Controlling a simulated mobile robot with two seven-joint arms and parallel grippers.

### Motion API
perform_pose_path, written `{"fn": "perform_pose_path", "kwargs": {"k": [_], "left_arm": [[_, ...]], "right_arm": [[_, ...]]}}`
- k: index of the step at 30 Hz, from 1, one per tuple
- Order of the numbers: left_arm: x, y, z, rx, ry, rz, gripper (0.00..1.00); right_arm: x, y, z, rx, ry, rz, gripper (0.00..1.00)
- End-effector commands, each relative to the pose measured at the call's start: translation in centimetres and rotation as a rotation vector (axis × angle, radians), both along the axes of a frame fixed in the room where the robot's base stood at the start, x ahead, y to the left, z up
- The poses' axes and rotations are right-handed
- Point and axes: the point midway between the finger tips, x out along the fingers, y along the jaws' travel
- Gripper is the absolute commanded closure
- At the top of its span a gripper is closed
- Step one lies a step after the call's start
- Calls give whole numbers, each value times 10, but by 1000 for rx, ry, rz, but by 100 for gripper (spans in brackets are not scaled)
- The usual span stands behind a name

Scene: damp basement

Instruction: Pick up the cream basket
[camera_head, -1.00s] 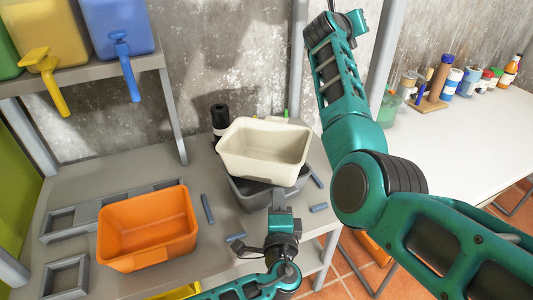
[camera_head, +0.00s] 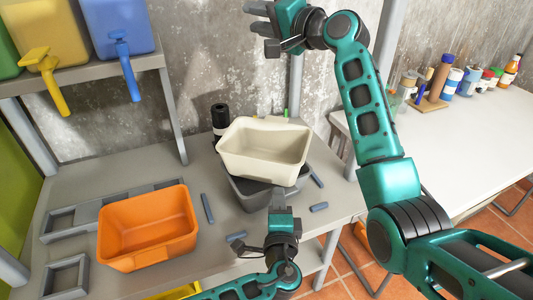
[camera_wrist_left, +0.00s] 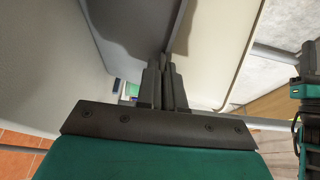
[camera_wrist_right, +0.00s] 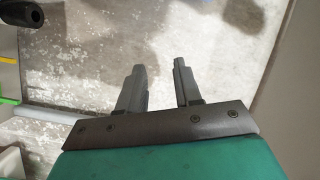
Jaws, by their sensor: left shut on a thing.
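The cream basket (camera_head: 264,150) sits on top of a dark grey basket (camera_head: 246,193) on the grey table, slightly tilted. My left gripper (camera_head: 279,198) is at the near side of the grey basket, just below the cream one. In the left wrist view its fingers (camera_wrist_left: 166,82) are closed together at the edge of the dark grey wall (camera_wrist_left: 140,25), with the cream wall (camera_wrist_left: 215,50) beside them. It appears shut on the grey basket's rim. My right gripper (camera_head: 260,22) is raised high near the wall. Its fingers (camera_wrist_right: 160,85) are apart and empty.
An orange basket (camera_head: 150,228) stands to the left on the table (camera_head: 75,192). A black bottle (camera_head: 220,118) is behind the cream basket. Small grey bars (camera_head: 207,208) lie about. Blue and yellow bins (camera_head: 118,25) sit on a shelf. A white table (camera_head: 455,135) is at the right.

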Motion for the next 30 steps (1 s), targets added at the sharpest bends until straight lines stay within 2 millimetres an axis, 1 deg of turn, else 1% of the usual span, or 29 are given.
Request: {"fn": "perform_pose_path", "kwargs": {"k": [1,5,6,8,9,12,16,19,22,26,30], "left_arm": [[0,0,-1,0,2,0,100],[0,0,-1,0,2,0,100],[0,0,-1,0,2,0,100],[0,0,-1,0,2,0,100],[0,0,-1,0,2,0,100],[0,0,-1,0,2,0,100],[0,0,-1,0,2,0,100],[0,0,-1,0,2,0,100],[0,0,-1,0,2,0,100],[0,0,-1,0,2,0,100],[0,0,-1,0,2,0,100]], "right_arm": [[-7,2,-18,-91,33,14,66],[-25,-2,-65,-327,143,32,66],[-31,-6,-80,-399,181,31,66],[-41,-14,-100,-503,240,22,66],[-48,-21,-113,-571,282,14,66],[-65,-41,-141,-728,387,-22,66],[-88,-68,-167,-891,514,-83,66],[-102,-86,-178,-977,590,-130,66],[-112,-97,-184,-1032,643,-161,66],[-117,-104,-192,-1063,677,-183,66],[-109,-105,-213,-1070,685,-186,66]]}}
